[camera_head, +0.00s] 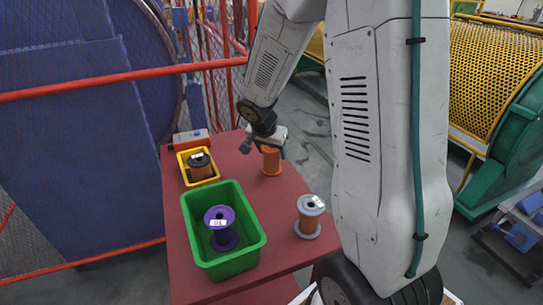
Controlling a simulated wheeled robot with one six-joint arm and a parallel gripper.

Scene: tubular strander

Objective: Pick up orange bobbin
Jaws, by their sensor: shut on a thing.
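The orange bobbin (271,161) stands upright near the right edge of the red table, toward its far end. My gripper (272,146) is above it and shut on its upper part. The gripper and wrist hide the top of the bobbin. The bobbin's lower rim looks to be at the table top; I cannot tell whether it is lifted slightly.
The red table (177,228) also holds a green bin (224,270) with a purple bobbin (220,238), a yellow bin (213,181) with a dark-topped bobbin (199,160), and a grey bobbin (310,206) with copper winding. Red rails and mesh stand left.

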